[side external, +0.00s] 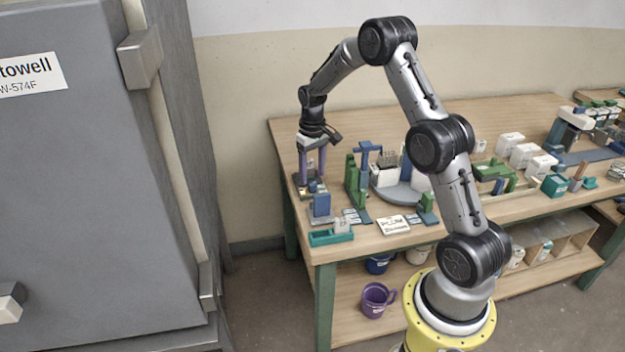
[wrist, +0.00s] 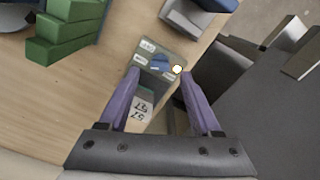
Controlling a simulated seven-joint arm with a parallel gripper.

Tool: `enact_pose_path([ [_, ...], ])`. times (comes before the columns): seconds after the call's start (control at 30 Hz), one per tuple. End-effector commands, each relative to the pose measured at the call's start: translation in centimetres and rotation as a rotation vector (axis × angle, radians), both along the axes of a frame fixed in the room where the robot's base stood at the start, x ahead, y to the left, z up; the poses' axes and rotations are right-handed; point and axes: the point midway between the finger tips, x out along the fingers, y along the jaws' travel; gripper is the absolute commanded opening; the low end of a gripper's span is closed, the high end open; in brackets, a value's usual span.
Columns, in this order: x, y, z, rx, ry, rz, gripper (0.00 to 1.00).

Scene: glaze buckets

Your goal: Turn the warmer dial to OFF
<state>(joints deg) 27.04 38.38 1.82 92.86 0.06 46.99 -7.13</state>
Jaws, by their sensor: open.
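A small grey-green control panel, which looks like the warmer's (wrist: 151,47), lies just beyond my fingertips in the wrist view. It carries a blue dial (wrist: 160,62), small pale labels and a glowing whitish-orange light (wrist: 178,69) to the dial's right. The label words and the dial's setting are too small to read. My gripper (wrist: 161,74) is open, with its purple fingers apart and the dial appearing between their tips, apparently not touching it. In the side view my gripper (side external: 311,170) points down over the left end of the table, where the dial cannot be made out.
Green stepped blocks (wrist: 62,38) stand left in the wrist view. In the side view, a green and blue stand (side external: 360,172) is right of my gripper, and a blue block (side external: 321,205) and green tray (side external: 330,236) are in front. A large grey cabinet (side external: 90,190) fills the left.

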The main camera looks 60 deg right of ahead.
Motion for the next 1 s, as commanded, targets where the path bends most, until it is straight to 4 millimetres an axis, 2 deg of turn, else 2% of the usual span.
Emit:
enact_pose_path([
  [0.1, 0.0, 0.0, -1.7, 0.001, 0.002, 0.000, 0.65],
  [0.23, 0.0, 0.0, -2.7, 0.000, 0.000, 0.000, 0.65],
  [0.6, 0.0, 0.0, -3.1, 0.000, -0.001, 0.000, 0.65],
  [0.9, 0.0, 0.0, -3.1, 0.000, -0.001, 0.000, 0.11],
  [0.97, 0.0, 0.0, -3.1, 0.000, -0.001, 0.000, 0.00],
  [1.0, 0.0, 0.0, -3.1, 0.000, -0.001, 0.000, 0.00],
])
